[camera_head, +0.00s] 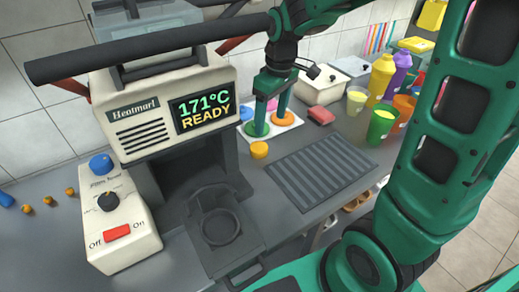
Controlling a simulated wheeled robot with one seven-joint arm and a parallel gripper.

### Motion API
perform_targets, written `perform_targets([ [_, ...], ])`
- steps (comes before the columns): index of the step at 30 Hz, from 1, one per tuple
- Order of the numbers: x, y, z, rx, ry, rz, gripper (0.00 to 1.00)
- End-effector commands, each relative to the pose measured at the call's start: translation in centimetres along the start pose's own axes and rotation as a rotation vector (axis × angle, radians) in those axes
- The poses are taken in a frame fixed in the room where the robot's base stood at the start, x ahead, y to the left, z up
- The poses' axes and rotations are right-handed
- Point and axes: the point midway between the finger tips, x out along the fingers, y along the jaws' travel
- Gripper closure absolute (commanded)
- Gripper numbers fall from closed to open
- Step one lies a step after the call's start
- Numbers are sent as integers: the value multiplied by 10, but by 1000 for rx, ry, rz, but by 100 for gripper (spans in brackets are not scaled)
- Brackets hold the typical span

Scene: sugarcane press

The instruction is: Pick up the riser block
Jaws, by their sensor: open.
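My gripper (272,115) hangs down in the upper middle, with its two teal fingers apart and nothing visible between them. It is over a white plate (290,125) with coloured discs; how far above it I cannot tell. No thing is plainly marked as the riser block. A short yellow-orange round block (259,149) stands on the counter just in front of the plate, below and in front of the fingers. A small red block (321,115) lies to the right of the plate, apart from the gripper. I cannot tell which is the riser block.
A heat press (160,122) reading 171°C READY stands at the left, with a control box (118,225) and open cup cradle (218,222). A dark ribbed mat (318,168) lies right of it. Cups and bottles (381,125) stand at the right, partly behind my arm.

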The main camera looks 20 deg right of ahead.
Motion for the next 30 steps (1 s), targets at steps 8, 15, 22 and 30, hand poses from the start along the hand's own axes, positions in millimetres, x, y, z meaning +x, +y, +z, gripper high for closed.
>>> perform_targets([
  [8, 27, -10, -22, -81, 8, -12, 31],
  [15, 58, -9, -21, -76, 9, -11, 31],
  [22, 73, -8, -20, -75, 8, -11, 31],
  [30, 109, -6, -20, -75, 8, -11, 31],
])
